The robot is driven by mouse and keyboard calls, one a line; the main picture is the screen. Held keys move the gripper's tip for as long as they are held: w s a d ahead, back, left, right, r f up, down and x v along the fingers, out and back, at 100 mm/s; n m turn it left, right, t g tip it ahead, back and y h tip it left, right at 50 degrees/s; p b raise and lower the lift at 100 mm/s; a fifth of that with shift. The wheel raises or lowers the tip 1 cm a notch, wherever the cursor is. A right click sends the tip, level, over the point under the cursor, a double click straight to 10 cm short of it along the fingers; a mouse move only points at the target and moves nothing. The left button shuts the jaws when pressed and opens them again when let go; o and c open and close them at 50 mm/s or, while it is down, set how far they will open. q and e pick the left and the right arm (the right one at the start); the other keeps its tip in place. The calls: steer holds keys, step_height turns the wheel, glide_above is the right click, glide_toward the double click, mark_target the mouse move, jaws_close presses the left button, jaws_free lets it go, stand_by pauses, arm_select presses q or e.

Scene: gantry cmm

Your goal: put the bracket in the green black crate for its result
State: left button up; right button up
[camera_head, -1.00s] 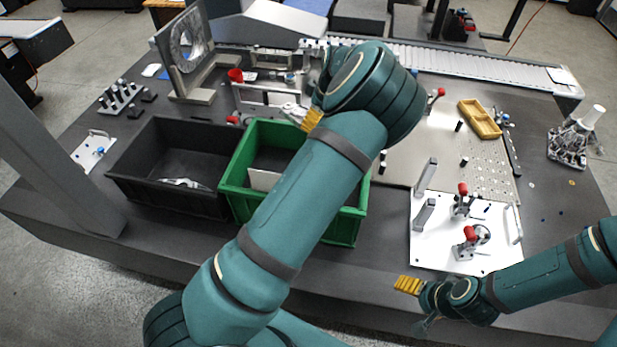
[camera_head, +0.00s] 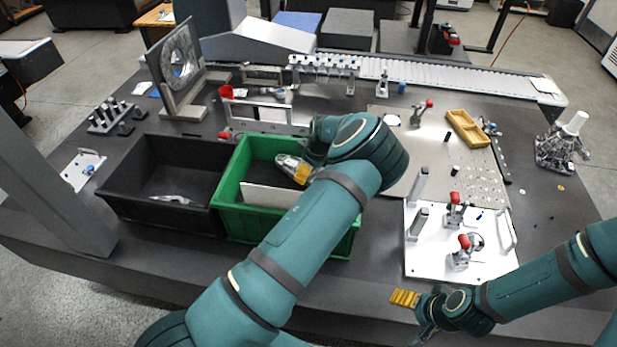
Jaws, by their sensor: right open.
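The green crate (camera_head: 228,184) stands on the table beside the black crate (camera_head: 128,205), which lies to its left. My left gripper (camera_head: 298,174), with yellow fingertips, is over the green crate's opening. A small silvery piece, seemingly the bracket (camera_head: 287,161), sticks out at those fingertips and appears gripped; my arm hides part of it. Another silvery part (camera_head: 172,198) lies in the black crate. A pale flat panel (camera_head: 268,196) stands inside the green crate. My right gripper (camera_head: 414,312) is open and empty by the table's front edge, below the white clamp plate.
The white plate (camera_head: 425,262) with red-tipped clamps is right of the green crate. A perforated plate (camera_head: 400,165), a yellow tray (camera_head: 466,128) and a conveyor (camera_head: 450,78) lie behind. A ring stand (camera_head: 180,70) and red cup (camera_head: 226,91) stand at the back left.

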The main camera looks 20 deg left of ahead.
arm_select(q)
steer(key=shift+f, duration=1.65)
steer(key=shift+f, duration=0.1)
steer(key=o, duration=1.1)
steer(key=v, duration=1.2)
